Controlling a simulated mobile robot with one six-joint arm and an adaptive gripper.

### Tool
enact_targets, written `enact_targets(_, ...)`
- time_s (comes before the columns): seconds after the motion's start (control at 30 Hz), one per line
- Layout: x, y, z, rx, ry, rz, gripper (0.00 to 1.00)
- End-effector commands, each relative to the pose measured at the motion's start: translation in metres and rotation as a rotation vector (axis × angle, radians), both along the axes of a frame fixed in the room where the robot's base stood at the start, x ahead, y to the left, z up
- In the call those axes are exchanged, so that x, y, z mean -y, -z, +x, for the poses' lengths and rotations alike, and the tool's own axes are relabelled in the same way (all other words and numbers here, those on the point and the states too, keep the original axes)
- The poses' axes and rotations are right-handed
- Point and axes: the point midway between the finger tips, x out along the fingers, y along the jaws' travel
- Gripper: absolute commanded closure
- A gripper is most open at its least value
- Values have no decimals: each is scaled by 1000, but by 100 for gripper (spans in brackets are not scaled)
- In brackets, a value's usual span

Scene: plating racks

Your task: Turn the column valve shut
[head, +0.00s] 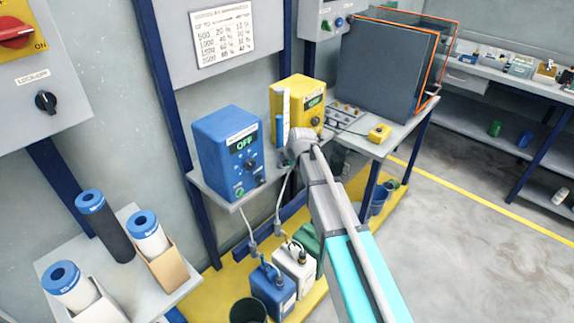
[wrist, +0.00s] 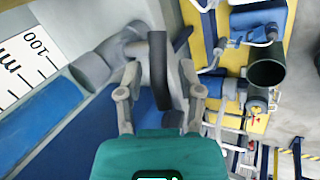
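The column shows in the wrist view as a clear tube with a white scale (wrist: 28,60) marked "100" and "ml" and blue liquid (wrist: 45,125). A grey valve body (wrist: 95,68) joins it, with a black lever handle (wrist: 158,72) in front. My gripper (wrist: 160,75) is open, with one finger on each side of the handle; gaps show on both sides. In the head view the column (head: 280,130) stands at the left of the yellow pump box (head: 303,100). The end of my arm is beside it there and hides the valve and the fingers.
A blue pump box (head: 228,150) reading "OFF" stands left of the column on a grey shelf. Several jugs, one a blue jug (head: 272,292), stand below on the yellow floor tray. A dark cylinder (wrist: 266,68) shows at right in the wrist view. Floor (head: 470,230) to the right is clear.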

Motion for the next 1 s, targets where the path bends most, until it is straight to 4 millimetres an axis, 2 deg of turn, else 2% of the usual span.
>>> enact_targets(0.03, 0, 0, 0, 0, 0, 0, 69)
enact_targets(0.2, 0, 0, 0, 0, 0, 0, 100)
enact_targets(0.67, 1, 0, 1, -25, 1, 19, 100)
enact_targets(1.0, 3, -3, 4, -159, 2, 123, 100)
